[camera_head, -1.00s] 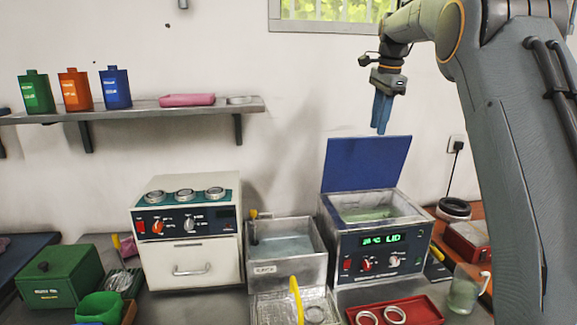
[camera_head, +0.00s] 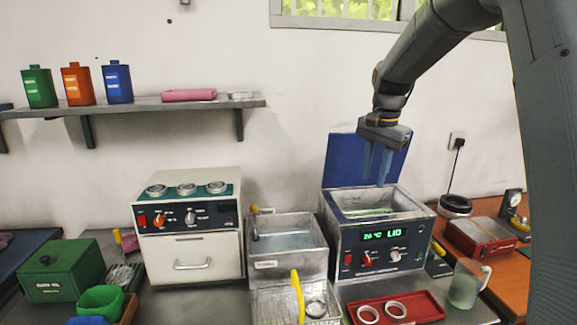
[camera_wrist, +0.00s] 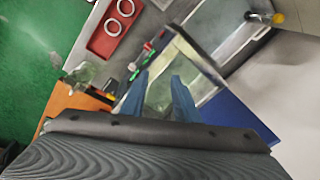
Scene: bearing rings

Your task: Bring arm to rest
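My gripper (camera_head: 377,166) hangs fingers-down over the open bath with the green display (camera_head: 383,246), in front of its raised blue lid (camera_head: 345,155). The two blue fingers are apart with nothing between them. In the wrist view my gripper (camera_wrist: 160,88) also shows its fingers spread, with the bath's opening below and beyond them. My arm reaches in from the upper right of the head view.
A red tray (camera_head: 425,306) with two rings stands in front of the bath. A glass beaker (camera_head: 465,284) is to its right. A metal basin (camera_head: 288,262) and a white drawer unit (camera_head: 190,258) stand left. A shelf (camera_head: 140,106) holds bottles.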

